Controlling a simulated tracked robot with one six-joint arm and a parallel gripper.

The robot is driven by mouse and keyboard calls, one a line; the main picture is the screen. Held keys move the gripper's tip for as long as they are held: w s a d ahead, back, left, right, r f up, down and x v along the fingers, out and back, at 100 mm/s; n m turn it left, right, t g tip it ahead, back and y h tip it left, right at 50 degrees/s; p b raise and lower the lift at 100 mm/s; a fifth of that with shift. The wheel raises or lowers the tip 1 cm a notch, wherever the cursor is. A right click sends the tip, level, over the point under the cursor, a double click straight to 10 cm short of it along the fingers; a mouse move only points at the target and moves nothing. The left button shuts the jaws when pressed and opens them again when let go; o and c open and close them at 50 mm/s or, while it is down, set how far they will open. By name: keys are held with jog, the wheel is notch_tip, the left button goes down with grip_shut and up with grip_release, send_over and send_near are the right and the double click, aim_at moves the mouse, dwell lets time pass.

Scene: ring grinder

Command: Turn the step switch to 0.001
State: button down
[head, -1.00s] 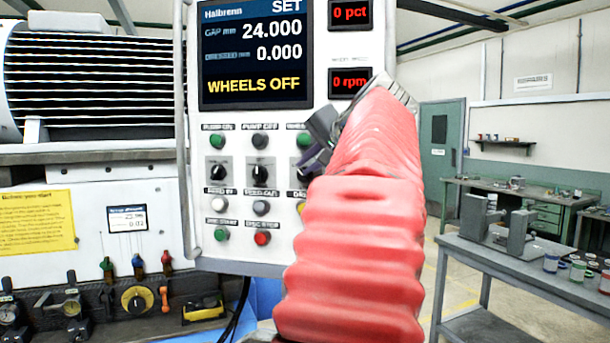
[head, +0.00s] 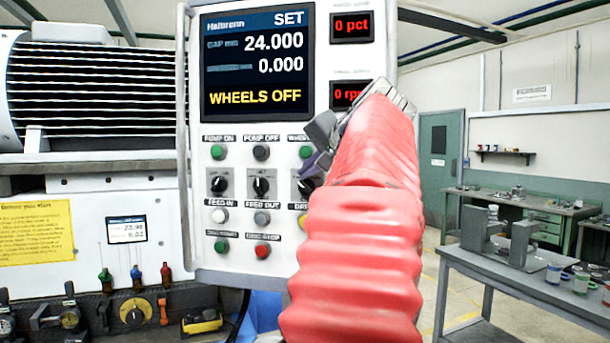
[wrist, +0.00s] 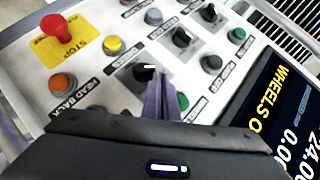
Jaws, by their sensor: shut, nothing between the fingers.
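The control panel (head: 277,268) carries a row of three black rotary switches: a left one (head: 219,184), a middle one (head: 261,186) and a right one (head: 304,186). Their markings are too small to read, so I cannot tell which is the step switch or its setting. My gripper (head: 312,168) is at the right switch, partly covering it. In the wrist view my shut, empty purple fingers (wrist: 163,92) overlap the edge of the nearest switch (wrist: 142,72). I cannot tell whether they touch it. The other two switches (wrist: 181,39) (wrist: 208,13) lie up and right, clear.
The screen (head: 258,62) reads SET, 24.000, 0.000 and WHEELS OFF. Coloured push buttons surround the switches, including a yellow one (wrist: 112,44) and an orange one (wrist: 62,84). A red stop button (wrist: 62,28) stands out from the panel. A workbench (head: 500,270) stands at right.

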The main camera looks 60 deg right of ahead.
jog(key=shift+s, duration=0.1)
jog(key=shift+a+r, duration=0.1)
jog(key=v, duration=1.3)
jog(key=shift+s+a, duration=0.2)
jog(key=shift+a, duration=0.05)
jog(key=shift+w, duration=0.1)
dwell(0.3)
